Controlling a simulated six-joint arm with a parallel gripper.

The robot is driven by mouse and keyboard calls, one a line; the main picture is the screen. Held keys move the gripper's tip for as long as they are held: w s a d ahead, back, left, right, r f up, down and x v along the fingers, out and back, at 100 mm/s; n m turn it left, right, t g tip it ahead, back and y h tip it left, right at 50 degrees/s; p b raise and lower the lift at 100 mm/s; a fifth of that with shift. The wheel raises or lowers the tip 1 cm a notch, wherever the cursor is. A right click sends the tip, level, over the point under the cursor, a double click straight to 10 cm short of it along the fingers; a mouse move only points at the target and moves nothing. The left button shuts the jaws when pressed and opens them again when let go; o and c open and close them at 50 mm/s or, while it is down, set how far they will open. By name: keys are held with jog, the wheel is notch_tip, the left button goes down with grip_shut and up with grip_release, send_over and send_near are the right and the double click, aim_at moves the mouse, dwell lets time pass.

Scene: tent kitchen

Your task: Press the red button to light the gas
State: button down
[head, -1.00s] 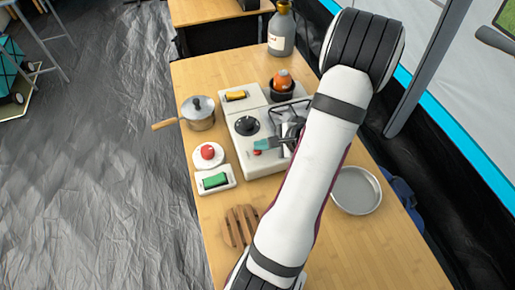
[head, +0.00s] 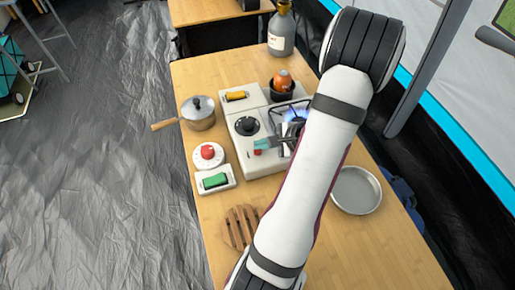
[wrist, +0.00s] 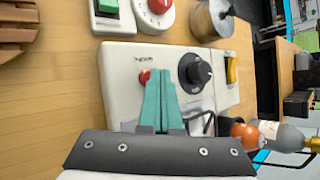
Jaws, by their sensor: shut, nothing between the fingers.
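The white gas stove (head: 270,163) stands on the wooden table, with a black knob (head: 247,126) on its panel. The small red button (head: 257,152) is at the panel's near end; it also shows in the wrist view (wrist: 144,77), partly covered by the fingers. My gripper (head: 262,144) is shut and empty, its teal fingertips over the panel right beside the red button; in the wrist view the fingers (wrist: 158,75) lie together. I cannot tell whether they touch the button. A blue flame (head: 296,113) burns at the burner, partly hidden by my arm.
A red round knob (head: 207,152) on a white disc and a green switch (head: 214,181) sit left of the stove. A lidded pot (head: 198,113), a yellow switch (head: 237,96), a wooden trivet (head: 240,226), a metal pan (head: 357,190) and a gas bottle (head: 281,32) stand around.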

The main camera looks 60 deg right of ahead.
aim_at(261, 151)
jog(key=shift+r, duration=0.55)
notch_tip(261, 151, up, 5)
dwell(0.4)
dwell(0.5)
